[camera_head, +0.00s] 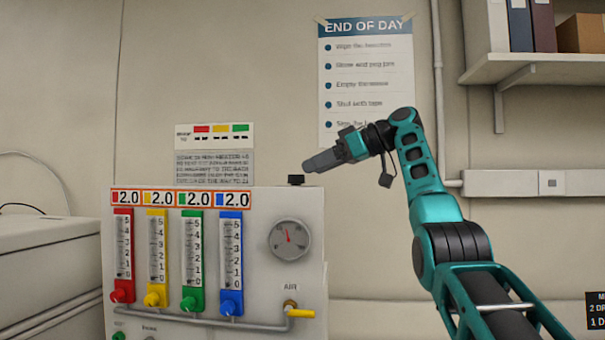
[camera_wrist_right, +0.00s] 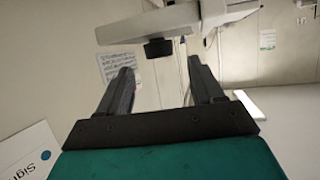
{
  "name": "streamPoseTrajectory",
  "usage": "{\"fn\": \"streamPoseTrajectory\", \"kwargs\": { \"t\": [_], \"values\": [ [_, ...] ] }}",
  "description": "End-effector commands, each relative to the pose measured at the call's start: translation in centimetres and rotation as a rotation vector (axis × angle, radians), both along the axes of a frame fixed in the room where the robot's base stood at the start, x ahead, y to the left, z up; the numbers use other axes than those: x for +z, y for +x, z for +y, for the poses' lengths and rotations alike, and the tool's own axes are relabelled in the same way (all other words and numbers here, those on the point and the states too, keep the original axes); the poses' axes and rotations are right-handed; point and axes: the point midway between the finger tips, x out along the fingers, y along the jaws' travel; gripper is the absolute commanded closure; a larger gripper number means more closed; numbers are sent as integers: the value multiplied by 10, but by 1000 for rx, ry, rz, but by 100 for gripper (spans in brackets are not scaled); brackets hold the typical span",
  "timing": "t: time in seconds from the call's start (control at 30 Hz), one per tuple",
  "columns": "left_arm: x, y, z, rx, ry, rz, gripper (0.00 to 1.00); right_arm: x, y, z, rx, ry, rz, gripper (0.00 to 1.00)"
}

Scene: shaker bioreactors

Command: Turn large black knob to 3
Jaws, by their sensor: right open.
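The black knob (camera_head: 296,180) sits on top of the grey gas panel (camera_head: 262,215), near its right end. No number scale for it can be read. My right gripper (camera_head: 308,165) is just above and slightly right of the knob in the head view, pointing left. In the right wrist view the knob (camera_wrist_right: 158,48) shows beyond and between the two fingertips of my open gripper (camera_wrist_right: 160,70), apart from them. Nothing is between the fingers. My left gripper is in neither view.
The panel front carries several flow tubes with coloured knobs, such as the blue one (camera_head: 230,303), a round gauge (camera_head: 289,240) and a yellow air valve (camera_head: 300,313). A wall sign (camera_head: 215,155) hangs behind the panel. A poster (camera_head: 366,75) and shelf (camera_head: 540,65) are on the wall.

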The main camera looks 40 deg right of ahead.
Motion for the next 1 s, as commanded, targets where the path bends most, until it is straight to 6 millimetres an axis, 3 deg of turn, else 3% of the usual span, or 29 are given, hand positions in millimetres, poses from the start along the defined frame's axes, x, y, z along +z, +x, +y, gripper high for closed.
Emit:
{"fn": "streamPoseTrajectory", "kwargs": {
  "t": [0.1,0.3,0.67,1.0],
  "values": [
    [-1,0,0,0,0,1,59,-9,18,9,2,-1,4,34],
    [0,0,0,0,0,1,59,-16,35,18,1,-1,2,34],
    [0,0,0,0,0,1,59,-18,39,19,0,0,1,34],
    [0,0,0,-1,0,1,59,-18,39,19,0,0,1,66]
  ]
}}
